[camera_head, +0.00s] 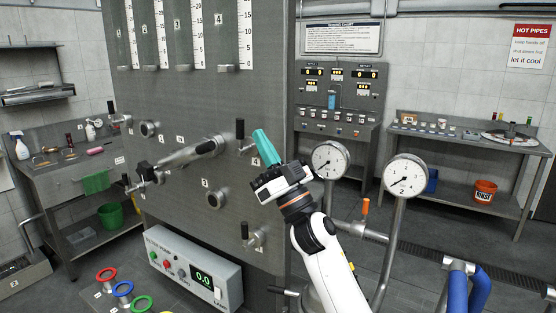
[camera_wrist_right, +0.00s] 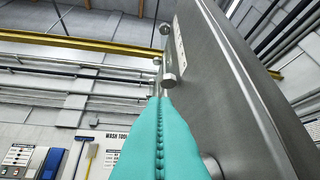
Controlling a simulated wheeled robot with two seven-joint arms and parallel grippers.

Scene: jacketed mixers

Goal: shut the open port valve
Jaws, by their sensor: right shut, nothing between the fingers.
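The grey panel (camera_head: 180,105) carries several port valves with dark upright handles. One is the upper right valve (camera_head: 240,130), another the lower right valve (camera_head: 245,232), and others sit at the left edge, such as the upper left valve (camera_head: 112,112). A thick metal pipe piece (camera_head: 187,154) slants across the middle beside a black-knobbed fitting (camera_head: 143,168). I cannot tell which valve is open. My right gripper (camera_head: 259,136), with teal fingers, is shut and empty, just right of the upper right valve. Its fingers (camera_wrist_right: 162,120) show pressed together beside the panel. My left gripper is out of view.
Two pressure gauges (camera_head: 330,160) (camera_head: 407,175) on pipes stand to the right of my right arm. A control box (camera_head: 195,272) with a green 0.0 display sits below the panel. Side benches stand farther back.

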